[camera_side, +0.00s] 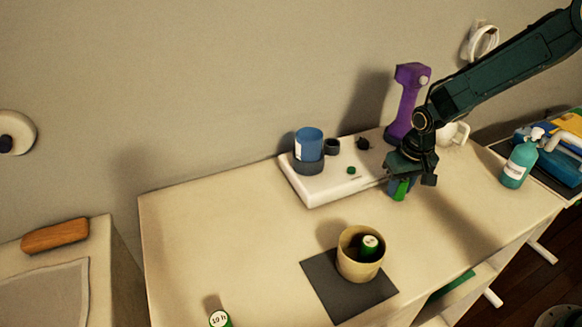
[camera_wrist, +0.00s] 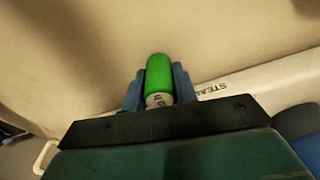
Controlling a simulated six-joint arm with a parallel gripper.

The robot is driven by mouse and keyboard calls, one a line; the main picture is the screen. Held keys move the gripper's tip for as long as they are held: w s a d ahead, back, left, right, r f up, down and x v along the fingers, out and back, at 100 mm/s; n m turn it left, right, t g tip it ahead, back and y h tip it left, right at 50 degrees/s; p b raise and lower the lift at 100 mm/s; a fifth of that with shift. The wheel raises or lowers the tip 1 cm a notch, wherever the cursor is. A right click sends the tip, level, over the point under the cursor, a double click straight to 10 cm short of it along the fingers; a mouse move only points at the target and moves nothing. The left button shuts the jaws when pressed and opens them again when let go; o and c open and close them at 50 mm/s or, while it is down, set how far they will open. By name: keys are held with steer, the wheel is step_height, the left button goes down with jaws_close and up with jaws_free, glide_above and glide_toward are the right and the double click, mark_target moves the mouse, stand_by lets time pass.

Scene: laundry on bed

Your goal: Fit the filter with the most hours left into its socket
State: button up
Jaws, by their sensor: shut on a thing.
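My gripper (camera_side: 400,190) is shut on a green cylindrical filter (camera_wrist: 159,77), held between blue fingers beside the white unit's right end. Its white end carries print I cannot read. A second green filter (camera_side: 370,245) stands in a beige cup (camera_side: 357,262). A third filter (camera_side: 220,319), with "10 h" on its white top, is cut off by the side view's bottom edge. The white unit (camera_side: 330,187) bears a blue tank (camera_side: 309,145), a dark round cup-like part (camera_side: 332,147), a black knob (camera_side: 362,144) and a small green part (camera_side: 351,170). I cannot tell which part is the socket.
The beige cup stands on a dark mat (camera_side: 325,290). A purple upright device (camera_side: 406,100) and a white mug (camera_side: 453,133) stand behind my gripper. A teal pump bottle (camera_side: 520,160) is at the right.

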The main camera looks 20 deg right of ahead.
mark_target(406, 181)
steer(key=shift+f, duration=0.15)
steer(key=o, duration=1)
steer(key=shift+c, duration=0.2)
steer(key=r, duration=0.7)
steer(key=s+r, duration=0.1)
steer(key=r, duration=0.2)
steer(key=shift+s+a+r, duration=0.1)
steer(key=shift+r, duration=0.2)
steer(key=shift+s+r, duration=0.1)
steer(key=shift+r, duration=0.7)
steer(key=shift+s+r, duration=0.1)
